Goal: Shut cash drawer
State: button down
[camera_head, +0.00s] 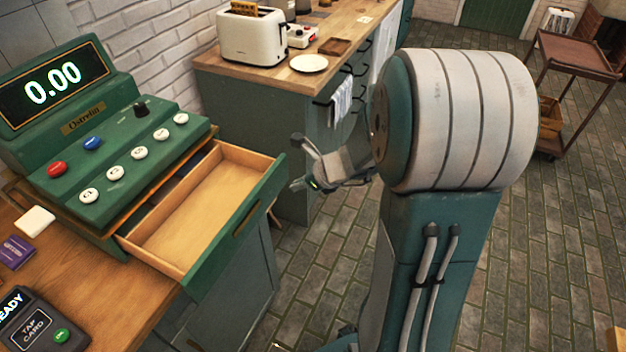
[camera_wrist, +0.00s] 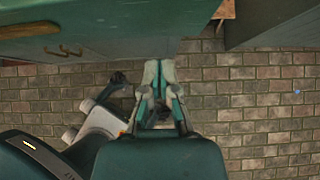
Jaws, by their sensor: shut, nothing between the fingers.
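The green cash register (camera_head: 110,150) stands on the wooden counter, with 0.00 on its display. Its cash drawer (camera_head: 190,225) is pulled out, and its pale wood inside looks empty. The drawer's green front (camera_head: 215,255) has a brass handle (camera_head: 247,213). My gripper (camera_head: 300,180) is shut and empty, in the air to the right of the drawer front's far end and apart from it. In the wrist view my gripper (camera_wrist: 157,68) has its fingers together. A green front with a brass handle (camera_wrist: 30,29), seemingly the drawer's, spans the upper left there.
A card reader (camera_head: 40,325), a purple packet (camera_head: 16,252) and a white block (camera_head: 35,221) lie on the counter left of the drawer. A second counter (camera_head: 290,80) with a toaster (camera_head: 252,38) stands behind my gripper. The brick floor (camera_head: 315,265) beside the drawer is clear.

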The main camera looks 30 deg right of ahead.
aim_at(216, 158)
jog(key=shift+w+a+r, duration=0.1)
jog(key=shift+w+a, duration=0.85)
jog(key=shift+w, duration=0.2)
jog(key=w+a, duration=0.3)
jog(key=w, duration=0.2)
jog(key=w+a, duration=0.4)
jog(key=w, duration=0.1)
jog(key=w+a, duration=0.4)
jog(key=w, duration=0.1)
jog(key=shift+w+a, duration=0.3)
jog(key=shift+w, duration=0.1)
jog(key=shift+d+r, duration=0.1)
